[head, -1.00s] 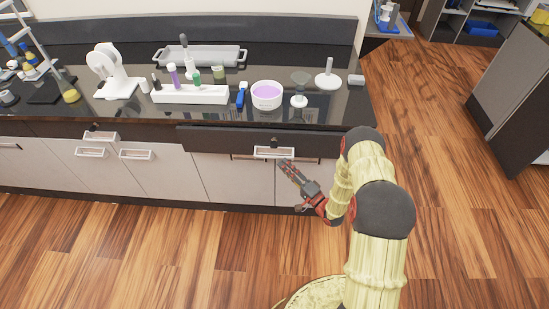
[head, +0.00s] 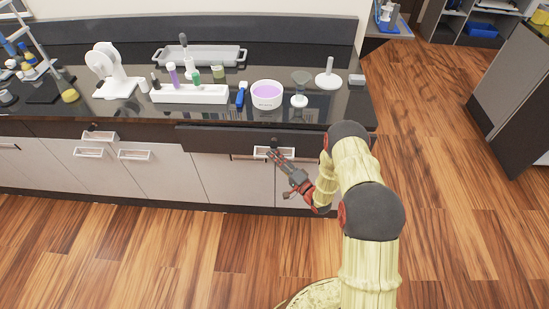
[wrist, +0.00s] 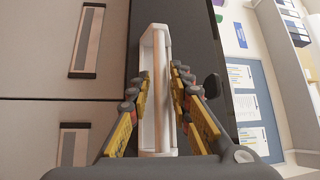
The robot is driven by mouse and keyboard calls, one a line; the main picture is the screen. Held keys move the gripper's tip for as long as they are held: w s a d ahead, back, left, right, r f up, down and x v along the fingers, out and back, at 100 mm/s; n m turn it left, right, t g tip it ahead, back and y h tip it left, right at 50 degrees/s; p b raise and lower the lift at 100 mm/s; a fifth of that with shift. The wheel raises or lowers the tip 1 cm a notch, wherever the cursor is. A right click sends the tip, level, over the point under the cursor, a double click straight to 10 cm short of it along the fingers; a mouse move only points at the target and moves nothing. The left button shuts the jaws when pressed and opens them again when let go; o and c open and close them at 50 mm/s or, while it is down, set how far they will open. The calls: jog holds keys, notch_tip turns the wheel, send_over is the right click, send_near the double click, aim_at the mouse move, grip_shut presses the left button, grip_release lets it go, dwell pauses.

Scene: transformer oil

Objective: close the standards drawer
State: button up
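The standards drawer (head: 222,139) has a wide dark front under the counter. Its front stands a little proud of the cabinet face. A white bar handle (head: 284,152) is on it; the handle also shows upright in the wrist view (wrist: 156,130). My gripper (head: 273,156) is at the handle, reaching in from the lower right. In the wrist view my gripper's fingers (wrist: 162,72) are spread apart, one on each side of the handle. I cannot tell whether they touch it. The drawer's inside is hidden.
The black counter (head: 330,112) above holds a purple-filled bowl (head: 266,95), a white tube rack (head: 190,94), a grey tray (head: 200,56) and glassware. Other cabinet handles (head: 135,155) are at the left. The wooden floor (head: 120,240) in front is clear.

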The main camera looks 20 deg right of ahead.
grip_shut()
dwell(0.6)
